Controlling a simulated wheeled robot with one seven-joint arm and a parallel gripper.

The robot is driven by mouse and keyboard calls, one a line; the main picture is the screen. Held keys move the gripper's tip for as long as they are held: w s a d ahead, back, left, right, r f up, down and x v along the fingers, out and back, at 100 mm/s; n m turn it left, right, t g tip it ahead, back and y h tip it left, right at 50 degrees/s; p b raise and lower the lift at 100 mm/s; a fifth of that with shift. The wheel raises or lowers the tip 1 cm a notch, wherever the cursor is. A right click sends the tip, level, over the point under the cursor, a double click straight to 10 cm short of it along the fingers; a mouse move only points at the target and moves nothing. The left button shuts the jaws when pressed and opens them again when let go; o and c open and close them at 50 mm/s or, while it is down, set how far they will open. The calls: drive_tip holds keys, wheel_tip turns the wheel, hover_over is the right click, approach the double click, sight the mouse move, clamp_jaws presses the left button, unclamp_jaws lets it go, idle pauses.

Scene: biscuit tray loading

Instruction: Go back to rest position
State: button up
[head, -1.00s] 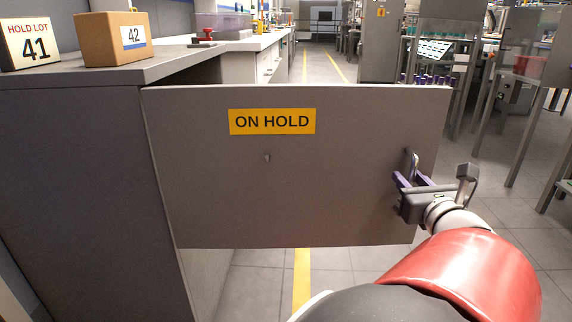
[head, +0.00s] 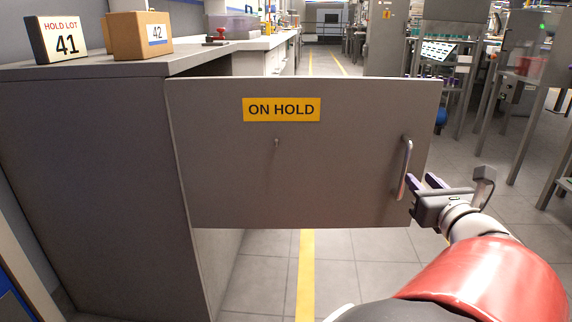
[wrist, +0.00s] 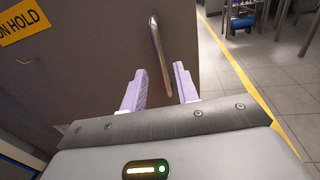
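My gripper (head: 424,182) is just right of the handle of a grey cabinet door, near the door's right edge. In the wrist view its two purple fingers (wrist: 158,88) are apart with nothing between them. The metal bar handle (head: 404,168) stands clear of the fingers; in the wrist view the handle (wrist: 160,55) lies beyond the fingertips. The grey door (head: 340,160) is swung open and carries a yellow ON HOLD label (head: 281,109).
The grey cabinet (head: 90,150) stands at left. On its top are a HOLD LOT 41 sign (head: 62,40) and a cardboard box (head: 140,36) marked 42. Metal stands (head: 480,90) are at right. Tiled floor with a yellow line (head: 306,270) is free below the door.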

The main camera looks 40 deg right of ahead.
drive_tip(key=w+a+f+n+y, duration=0.4)
drive_tip(key=w+a+n+y, duration=0.6)
drive_tip(key=w+a+n, duration=0.35)
drive_tip(key=w+a+f+n+g+y, duration=0.1)
drive_tip(key=a+f+n+g+y, duration=0.1)
drive_tip(key=a+n, duration=0.35)
drive_tip(key=w+a+f+n+g+y, duration=0.2)
drive_tip(key=a+n, duration=0.1)
drive_tip(key=a, duration=0.5)
drive_tip(key=s+a+f+n+g+h, duration=0.1)
drive_tip(key=s+a+f+n+g, duration=0.15)
drive_tip(key=a+n, duration=0.6)
drive_tip(key=s+a+f+n+g+h, duration=0.25)
drive_tip(key=s+a+n, duration=0.2)
drive_tip(key=n, duration=0.75)
wheel_tip(320, 180, up, 12)
drive_tip(key=p, duration=1.2)
drive_tip(key=shift+w+a+f+n, duration=0.25)
drive_tip(key=shift+w+a+n, duration=0.1)
drive_tip(key=shift+n, duration=0.1)
